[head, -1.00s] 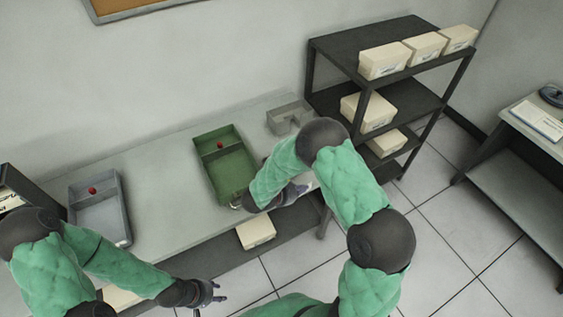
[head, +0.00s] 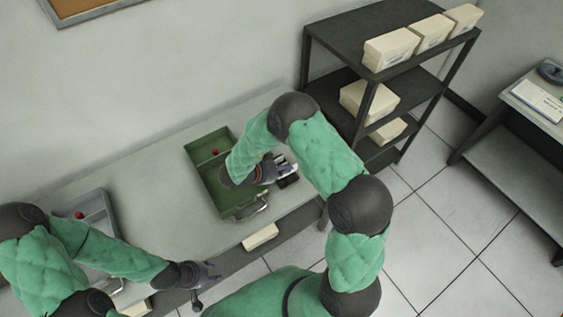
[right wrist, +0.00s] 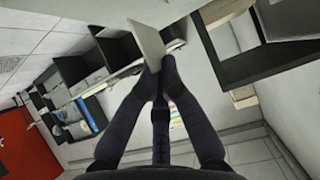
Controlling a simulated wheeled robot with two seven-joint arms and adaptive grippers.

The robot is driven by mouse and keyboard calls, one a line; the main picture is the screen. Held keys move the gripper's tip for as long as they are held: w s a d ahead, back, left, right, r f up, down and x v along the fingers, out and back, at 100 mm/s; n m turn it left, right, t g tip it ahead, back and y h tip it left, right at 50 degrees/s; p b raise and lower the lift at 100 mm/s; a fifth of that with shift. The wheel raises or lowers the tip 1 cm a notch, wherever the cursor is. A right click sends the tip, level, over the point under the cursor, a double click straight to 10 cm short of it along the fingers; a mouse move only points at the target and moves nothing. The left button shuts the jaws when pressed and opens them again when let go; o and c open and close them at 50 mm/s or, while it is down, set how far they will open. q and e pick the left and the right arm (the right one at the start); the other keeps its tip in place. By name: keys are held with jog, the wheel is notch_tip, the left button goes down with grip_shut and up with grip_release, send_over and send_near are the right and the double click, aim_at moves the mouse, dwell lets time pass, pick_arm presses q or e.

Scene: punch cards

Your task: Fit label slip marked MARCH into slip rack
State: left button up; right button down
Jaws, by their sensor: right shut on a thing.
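My right gripper (head: 284,170) is over the right part of the bench, beside the green tray, with its forearm crossing the tray. In the right wrist view the right gripper (right wrist: 157,68) is shut on a thin pale slip (right wrist: 148,42), which stands out beyond the fingertips. No marking on the slip can be read, so I cannot tell if it says MARCH. My left gripper (head: 204,284) looks open and empty, in front of the bench's front edge. I cannot make out the slip rack for certain; my right arm covers part of the bench's right end.
The green tray (head: 203,178) and a grey tray (head: 104,213) at left, partly behind my left arm, each hold a small red thing. The bench (head: 150,170) is clear between them. A dark shelf (head: 340,45) with pale boxes stands at right.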

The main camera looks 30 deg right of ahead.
aim_at(285, 186)
pick_arm(q)
jog(key=shift+s, duration=0.3)
pick_arm(e)
jog(key=shift+s, duration=0.25)
pick_arm(q)
jog(key=shift+s, duration=0.1)
pick_arm(e)
jog(key=shift+s, duration=0.15)
pick_arm(q)
jog(key=shift+f+b, duration=0.8)
jog(key=shift+b, duration=0.1)
pick_arm(e)
jog(key=shift+a+f, duration=0.1)
jog(key=shift+f, duration=1.85)
pick_arm(q)
jog(key=shift+f, duration=0.15)
pick_arm(e)
jog(key=shift+f, duration=0.4)
pick_arm(q)
jog(key=shift+f, duration=0.1)
pick_arm(e)
jog(key=shift+f, duration=0.35)
